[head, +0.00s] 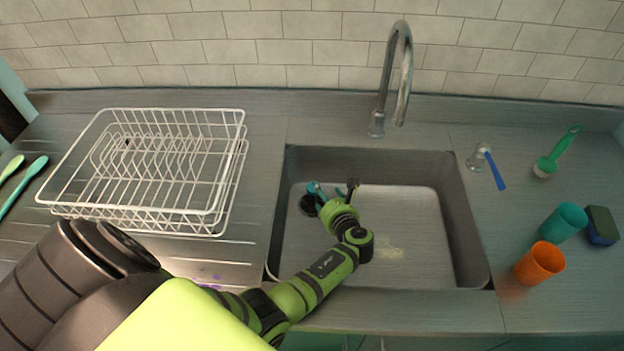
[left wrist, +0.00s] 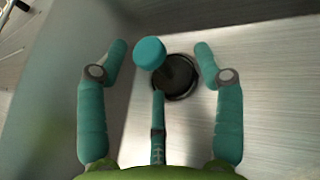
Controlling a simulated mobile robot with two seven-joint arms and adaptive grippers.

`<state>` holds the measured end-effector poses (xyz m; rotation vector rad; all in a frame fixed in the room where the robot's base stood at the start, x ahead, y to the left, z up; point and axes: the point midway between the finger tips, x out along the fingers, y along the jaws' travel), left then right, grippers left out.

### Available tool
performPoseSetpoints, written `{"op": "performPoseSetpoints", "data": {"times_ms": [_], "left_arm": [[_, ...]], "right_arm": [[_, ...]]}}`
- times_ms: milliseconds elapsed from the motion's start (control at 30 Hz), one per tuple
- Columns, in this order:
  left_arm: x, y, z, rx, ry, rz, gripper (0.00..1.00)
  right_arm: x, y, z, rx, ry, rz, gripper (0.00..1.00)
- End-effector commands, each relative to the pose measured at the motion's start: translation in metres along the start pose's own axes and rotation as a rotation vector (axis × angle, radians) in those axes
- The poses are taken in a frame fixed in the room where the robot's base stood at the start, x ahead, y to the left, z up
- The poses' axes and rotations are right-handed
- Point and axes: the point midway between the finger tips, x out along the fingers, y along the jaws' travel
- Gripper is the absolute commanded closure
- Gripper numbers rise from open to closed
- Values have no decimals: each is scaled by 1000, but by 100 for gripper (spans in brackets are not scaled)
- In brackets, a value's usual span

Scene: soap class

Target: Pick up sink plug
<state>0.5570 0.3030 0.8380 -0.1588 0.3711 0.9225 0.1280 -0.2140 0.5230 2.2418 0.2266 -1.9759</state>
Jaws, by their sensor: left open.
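The sink plug (left wrist: 151,54) shows a round teal top in the left wrist view, over the dark round drain (left wrist: 180,88) in the sink floor. In that view my left gripper (left wrist: 160,55) is open, with teal fingers on both sides of the plug and a third finger below it. The fingers look apart from the plug. In the head view my left gripper (head: 328,192) is down in the sink (head: 420,225), beside the dark drain (head: 308,205). There the plug is hard to tell from the teal fingers. My right gripper is not in view.
The sink walls (head: 455,195) surround my left gripper. A tall faucet (head: 394,75) stands behind the sink. A white dish rack (head: 150,165) is on the left.

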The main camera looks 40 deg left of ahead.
Motion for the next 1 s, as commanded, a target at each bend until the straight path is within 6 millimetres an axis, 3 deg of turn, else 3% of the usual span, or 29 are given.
{"op": "performPoseSetpoints", "data": {"times_ms": [67, 133, 300, 433, 533, 733, 933, 1000], "left_arm": [[7, 4, -6, -12, 16, 10, 32], [14, 5, -7, -13, 18, 12, 32], [29, 4, -6, -12, 15, 12, 32], [46, 3, -7, -12, 15, 11, 32], [60, 3, -9, -11, 15, 10, 32], [72, 4, -8, -12, 15, 9, 32], [72, 4, -8, -12, 15, 9, 32], [72, 4, -8, -12, 15, 9, 60]], "right_arm": [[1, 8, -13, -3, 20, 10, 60], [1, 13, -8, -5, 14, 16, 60], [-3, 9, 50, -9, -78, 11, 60], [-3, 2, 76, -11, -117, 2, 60], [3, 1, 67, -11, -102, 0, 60], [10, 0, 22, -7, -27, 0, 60], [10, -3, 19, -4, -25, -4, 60], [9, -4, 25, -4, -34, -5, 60]]}}
